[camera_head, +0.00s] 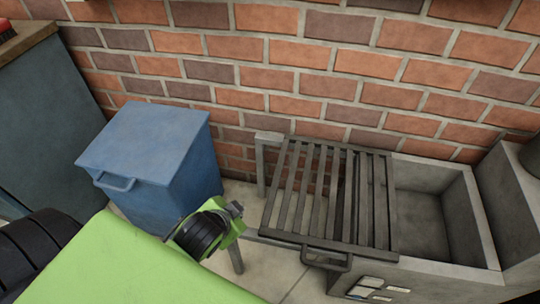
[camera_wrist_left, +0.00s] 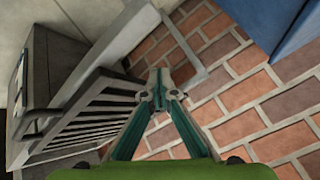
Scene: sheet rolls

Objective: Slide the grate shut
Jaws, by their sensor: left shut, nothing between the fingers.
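The grate (camera_head: 300,190) is a dark slatted metal panel. It lies over the left part of a grey stone basin (camera_head: 484,225) and extends to the left of it. The right part of the basin is uncovered. A bar handle (camera_head: 327,262) sits on the grate's front edge. In the left wrist view, the slats (camera_wrist_left: 95,118) and handle (camera_wrist_left: 36,122) are left of my left gripper (camera_wrist_left: 160,92). Its fingertips meet and hold nothing, apart from the handle. In the head view its fingers are not clearly visible past my green arm. My right gripper is not in view.
A blue lidded bin (camera_head: 150,145) with a front handle stands left of the grate, near my left arm. A grey post frame (camera_head: 262,165) stands at the grate's left end. A brick wall (camera_head: 300,80) closes off the back. Small labels (camera_head: 372,288) are on the basin's front.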

